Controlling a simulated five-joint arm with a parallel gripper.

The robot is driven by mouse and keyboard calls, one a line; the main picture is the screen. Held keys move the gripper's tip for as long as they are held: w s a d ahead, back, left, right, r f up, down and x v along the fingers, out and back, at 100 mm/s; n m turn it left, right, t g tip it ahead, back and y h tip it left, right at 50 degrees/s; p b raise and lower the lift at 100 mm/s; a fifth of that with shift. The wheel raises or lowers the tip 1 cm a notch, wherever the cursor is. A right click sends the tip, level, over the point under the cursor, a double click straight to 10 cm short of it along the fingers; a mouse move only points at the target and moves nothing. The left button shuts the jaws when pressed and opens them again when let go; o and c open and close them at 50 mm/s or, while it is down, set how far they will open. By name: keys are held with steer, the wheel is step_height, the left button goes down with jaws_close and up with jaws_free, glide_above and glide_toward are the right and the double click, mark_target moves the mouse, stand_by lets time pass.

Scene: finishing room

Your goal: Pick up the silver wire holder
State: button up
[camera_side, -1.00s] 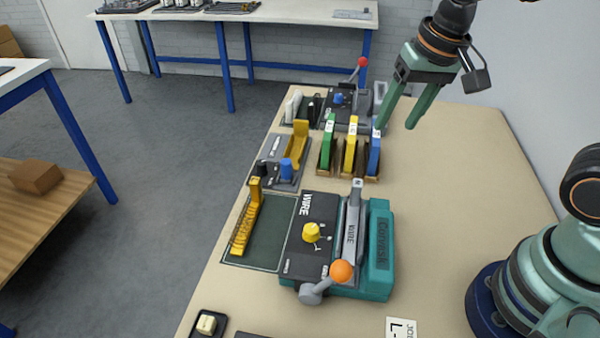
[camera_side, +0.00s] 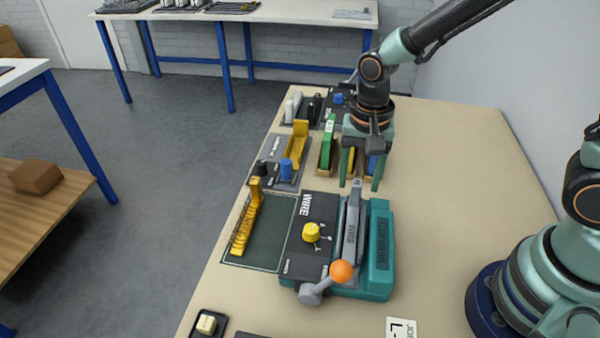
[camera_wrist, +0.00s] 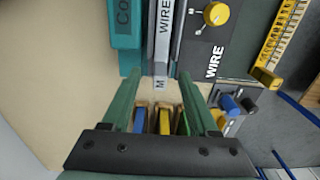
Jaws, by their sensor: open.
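The silver wire holder (camera_side: 352,232) is a long grey bar marked WIRE. It stands in the slot of the teal-and-black machine (camera_side: 380,250), beside a yellow knob (camera_side: 311,232). In the wrist view the holder (camera_wrist: 163,38) runs down from the top, its near end marked M. My gripper (camera_side: 360,187) points down at the holder's far end, fingers open and empty. In the wrist view the fingertips (camera_wrist: 159,76) lie to either side of the holder's near end. I cannot tell the height gap between them.
Green (camera_side: 328,145), yellow (camera_wrist: 165,122) and blue (camera_wrist: 140,120) upright holders stand in wooden slots just behind my gripper. An orange-ball lever (camera_side: 341,271) is at the machine's front. A yellow stepped piece (camera_side: 245,220) lies left.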

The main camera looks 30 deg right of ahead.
mark_target(357, 186)
steer(key=shift+w+d+f, duration=0.1)
steer(key=shift+w+f, duration=0.05)
steer(key=shift+f, duration=1.2)
steer(key=shift+w+d+f, duration=0.1)
steer(key=shift+w+f, duration=0.05)
steer(key=shift+f, duration=1.2)
jaws_close()
